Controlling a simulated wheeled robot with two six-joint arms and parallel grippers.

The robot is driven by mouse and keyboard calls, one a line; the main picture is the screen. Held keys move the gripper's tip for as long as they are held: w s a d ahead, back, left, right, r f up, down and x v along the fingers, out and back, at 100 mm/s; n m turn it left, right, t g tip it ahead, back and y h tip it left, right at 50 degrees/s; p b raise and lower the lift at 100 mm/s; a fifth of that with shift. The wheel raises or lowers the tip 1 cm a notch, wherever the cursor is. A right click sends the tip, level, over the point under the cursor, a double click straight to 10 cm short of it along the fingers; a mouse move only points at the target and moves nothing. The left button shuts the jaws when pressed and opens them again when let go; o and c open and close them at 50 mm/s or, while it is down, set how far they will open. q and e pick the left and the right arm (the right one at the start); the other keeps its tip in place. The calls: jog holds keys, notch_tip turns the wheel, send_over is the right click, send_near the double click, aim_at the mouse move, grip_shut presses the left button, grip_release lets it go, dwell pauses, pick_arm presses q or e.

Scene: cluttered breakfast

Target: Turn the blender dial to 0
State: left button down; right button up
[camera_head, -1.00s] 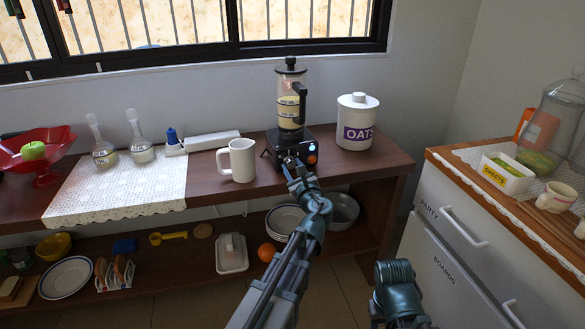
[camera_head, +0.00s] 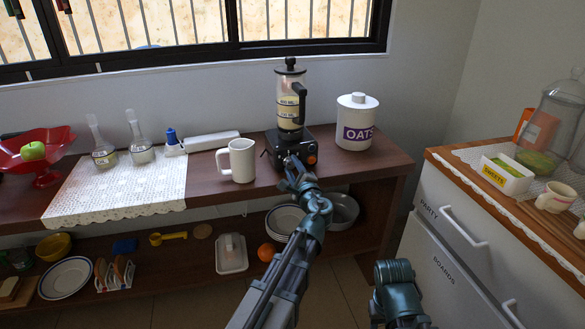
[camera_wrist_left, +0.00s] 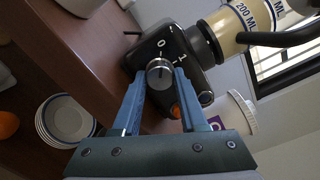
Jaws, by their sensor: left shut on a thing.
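The blender (camera_head: 291,108) stands on the brown shelf, with a black base (camera_head: 308,139) and a clear jar with dark lid and handle. In the left wrist view its round dial (camera_wrist_left: 160,73) sits on the base front, with the marks 0 and 1 beside it. My left gripper (camera_head: 292,163) is at the base front. In the left wrist view its two blue fingers (camera_wrist_left: 161,80) are shut on the dial, one on each side. I cannot tell for certain which mark the dial points to. My right gripper is not seen; only part of my right arm shows.
A white mug (camera_head: 239,160) stands just left of the blender, and a white oats canister (camera_head: 356,122) just right. An orange knob (camera_head: 311,160) is on the base beside the gripper. Plates (camera_head: 284,218) and a grey bowl (camera_head: 343,210) lie on the lower shelf.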

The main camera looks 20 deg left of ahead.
pick_arm(q)
jog(key=shift+n, duration=0.4)
jog(key=shift+c, duration=2.2)
grip_release()
jog(key=v, duration=1.3)
jog(key=shift+s+d, duration=0.2)
jog(key=shift+s, duration=0.15)
jog(key=shift+f, duration=0.1)
